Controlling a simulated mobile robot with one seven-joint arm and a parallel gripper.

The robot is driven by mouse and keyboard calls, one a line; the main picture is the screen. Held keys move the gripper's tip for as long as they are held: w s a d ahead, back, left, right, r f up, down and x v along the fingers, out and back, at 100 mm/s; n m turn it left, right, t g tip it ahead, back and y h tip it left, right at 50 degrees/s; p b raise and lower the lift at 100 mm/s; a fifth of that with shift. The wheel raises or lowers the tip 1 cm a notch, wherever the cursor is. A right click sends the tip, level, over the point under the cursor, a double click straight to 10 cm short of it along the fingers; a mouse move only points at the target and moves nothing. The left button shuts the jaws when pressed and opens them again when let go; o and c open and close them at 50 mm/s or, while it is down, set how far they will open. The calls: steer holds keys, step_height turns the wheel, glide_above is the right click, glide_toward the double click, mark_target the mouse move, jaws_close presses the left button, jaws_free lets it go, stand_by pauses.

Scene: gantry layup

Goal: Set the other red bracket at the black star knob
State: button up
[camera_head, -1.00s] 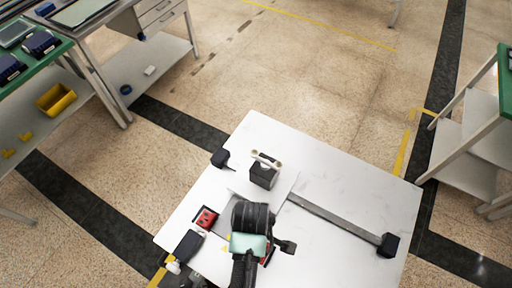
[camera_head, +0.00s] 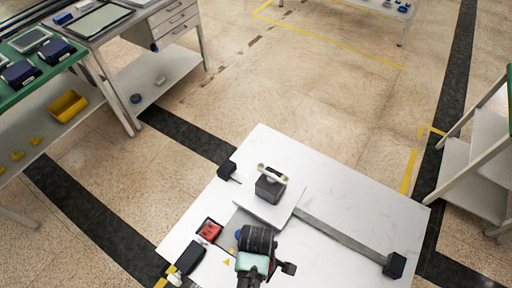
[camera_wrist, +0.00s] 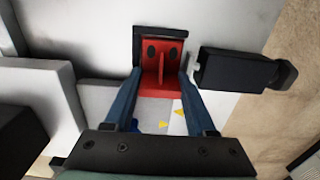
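A red bracket (camera_wrist: 161,68) with two dark holes and a middle rib shows between my fingers in the wrist view. A black frame borders the bracket's far end.
The white table (camera_head: 350,200) carries a grey rail (camera_head: 345,236) with black end blocks (camera_head: 395,265) and a carriage with a handle (camera_head: 270,187). A dark box (camera_head: 190,256) lies near the left edge. Benches stand at left, a shelf at right. The table's upper right is clear.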

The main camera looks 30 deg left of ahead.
steer(key=shift+o, duration=0.7)
steer(key=shift+s+f, duration=0.15)
steer(key=shift+f, duration=0.1)
